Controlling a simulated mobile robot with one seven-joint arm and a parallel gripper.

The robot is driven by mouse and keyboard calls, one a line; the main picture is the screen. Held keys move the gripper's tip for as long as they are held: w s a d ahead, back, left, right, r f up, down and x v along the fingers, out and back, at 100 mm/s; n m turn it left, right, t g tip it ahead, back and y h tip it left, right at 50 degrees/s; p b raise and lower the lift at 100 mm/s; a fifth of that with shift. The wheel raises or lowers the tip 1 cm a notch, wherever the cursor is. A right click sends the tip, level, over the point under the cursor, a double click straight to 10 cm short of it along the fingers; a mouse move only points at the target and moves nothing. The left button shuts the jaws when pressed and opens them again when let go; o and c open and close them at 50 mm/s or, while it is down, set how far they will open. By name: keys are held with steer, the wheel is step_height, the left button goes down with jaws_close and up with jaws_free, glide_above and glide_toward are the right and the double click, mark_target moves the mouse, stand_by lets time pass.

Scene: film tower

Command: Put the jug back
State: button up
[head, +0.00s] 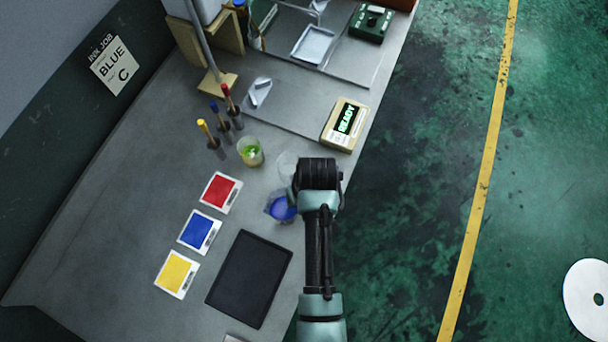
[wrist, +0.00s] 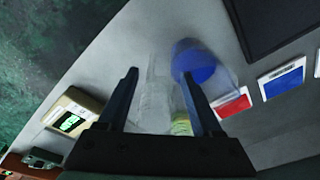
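A clear, colourless jug (wrist: 152,100) shows faintly between the two fingers of my gripper (wrist: 160,75) in the wrist view. In the head view the clear jug (head: 286,164) stands on the bench, partly hidden by my wrist. The fingers are wide apart, and I see no clear grip on the jug. A clear vessel with blue liquid (head: 282,209) is close beside it; it also shows by the fingertip at right in the wrist view (wrist: 195,62). My fingertips are hidden in the head view.
A beaker with green liquid (head: 250,152) stands left of the jug. Red (head: 220,192), blue (head: 199,232) and yellow cards (head: 176,274) and a black mat (head: 250,278) lie nearer. A READY box (head: 345,124) is at the bench edge. A sign reads BLUE C (head: 114,66).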

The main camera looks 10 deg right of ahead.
step_height(320, 180, up, 12)
steer(key=s, duration=0.2)
steer(key=w+r+m+t+h, duration=0.1)
steer(key=w+r+t, duration=0.7)
steer(key=r, duration=0.7)
steer(key=w+r+t+h, duration=0.1)
steer(key=w+r+t, duration=0.4)
steer(key=w+r, duration=0.8)
steer(key=s+a+r+t, duration=0.2)
steer(key=s+r+t, duration=0.2)
steer(key=r, duration=0.8)
steer(key=s+a+r+t, duration=0.1)
steer(key=s+r+t, duration=0.2)
steer(key=r, duration=0.8)
steer(key=s+a+r+m+t+y, duration=0.1)
steer(key=s+a+r+t, duration=0.1)
steer(key=s+r+t, duration=0.3)
steer(key=s+r, duration=0.4)
steer(key=r, duration=0.3)
steer(key=shift+t, duration=0.4)
steer(key=shift+s+a+r, duration=0.1)
